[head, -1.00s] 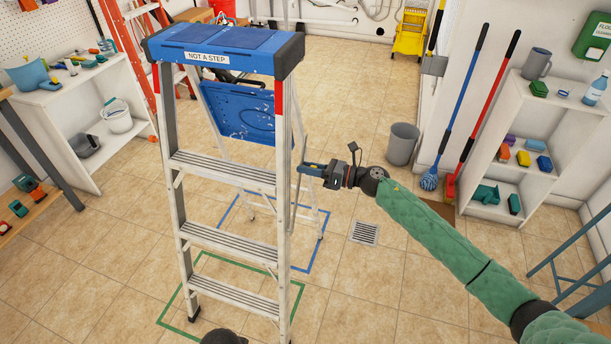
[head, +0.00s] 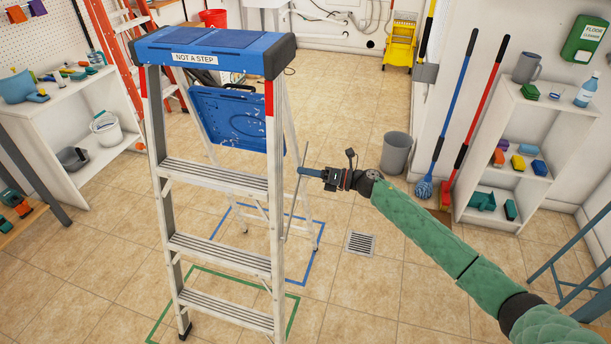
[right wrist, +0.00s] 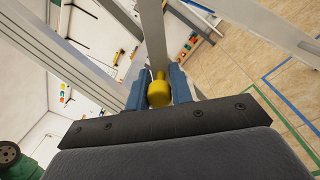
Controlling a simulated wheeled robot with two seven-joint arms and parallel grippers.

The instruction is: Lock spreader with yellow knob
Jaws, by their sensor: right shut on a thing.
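A stepladder with a blue top cap (head: 215,50) stands in the left middle of the head view, its rear legs spread apart from the front rails. A thin metal spreader bar (head: 296,190) shows at its right side, and in the right wrist view the bar (right wrist: 152,35) runs up from between my fingers. My right gripper (head: 301,171) is at the bar. In the right wrist view its two blue fingers (right wrist: 159,88) are shut on the yellow knob (right wrist: 159,93), one on each side. In the head view the knob is hidden. My left gripper is not in view.
Blue tape (head: 310,265) and green tape (head: 292,310) mark the tiled floor around the ladder's feet. A floor drain (head: 361,243), a grey bin (head: 396,153) and a white shelf (head: 548,130) stand to the right. Open floor lies behind the ladder.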

